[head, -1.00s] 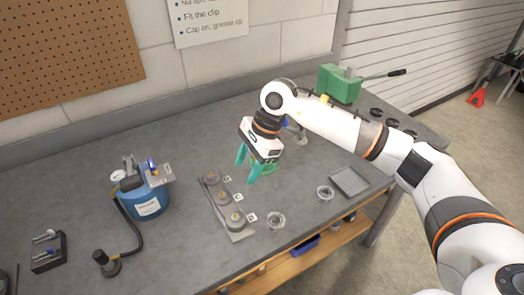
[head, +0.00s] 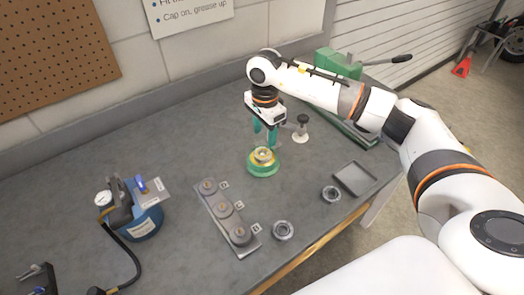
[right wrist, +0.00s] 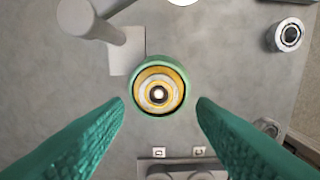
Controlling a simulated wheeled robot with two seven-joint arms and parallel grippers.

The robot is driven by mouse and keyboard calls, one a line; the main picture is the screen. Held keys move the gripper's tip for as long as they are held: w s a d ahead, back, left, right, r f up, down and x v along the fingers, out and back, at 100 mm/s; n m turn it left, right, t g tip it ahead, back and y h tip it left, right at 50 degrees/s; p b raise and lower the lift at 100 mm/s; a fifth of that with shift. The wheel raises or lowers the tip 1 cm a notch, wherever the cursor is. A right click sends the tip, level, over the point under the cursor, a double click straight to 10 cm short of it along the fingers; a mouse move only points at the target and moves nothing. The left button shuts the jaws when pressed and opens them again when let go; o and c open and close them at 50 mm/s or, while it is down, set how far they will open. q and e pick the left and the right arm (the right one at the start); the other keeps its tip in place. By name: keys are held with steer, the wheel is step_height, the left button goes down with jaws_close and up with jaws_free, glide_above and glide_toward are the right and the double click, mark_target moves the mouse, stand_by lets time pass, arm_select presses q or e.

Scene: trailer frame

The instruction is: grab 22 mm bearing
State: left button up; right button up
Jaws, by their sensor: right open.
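Two loose grey ring-shaped bearings lie on the bench in the head view: one (head: 283,230) beside the grey plate and one (head: 331,194) beside the shallow tray. I cannot read a size on either. A round green dish (head: 250,168) holds a ring-shaped part (head: 263,155) with yellow around it, perhaps a greased bearing. My right gripper (head: 264,139) is open and empty above this dish. In the right wrist view the ringed part (right wrist: 159,90) shows centred beyond and between the two green fingers (right wrist: 160,104). My left gripper is out of view.
A grey plate (head: 248,243) with several round hubs and small labels lies in front. A small stand (head: 300,132) is close behind the right fingers. A blue can-shaped device (head: 145,225) with a gauge is at left. The tray (head: 355,178) is empty.

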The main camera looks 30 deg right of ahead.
mark_target(262, 154)
steer(key=shift+w+f, duration=0.1)
steer(key=shift+f, duration=0.75)
steer(key=shift+f+p, duration=0.3)
steer(key=f, duration=0.1)
steer(key=f+p, duration=0.1)
steer(key=f, duration=0.1)
steer(key=shift+a+f+p, duration=0.25)
steer(key=shift+a+p, duration=0.05)
steer(key=shift+p, duration=0.05)
steer(key=shift+f, duration=0.6)
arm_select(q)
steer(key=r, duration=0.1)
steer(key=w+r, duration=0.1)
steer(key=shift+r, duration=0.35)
arm_select(e)
steer(key=c, duration=0.8)
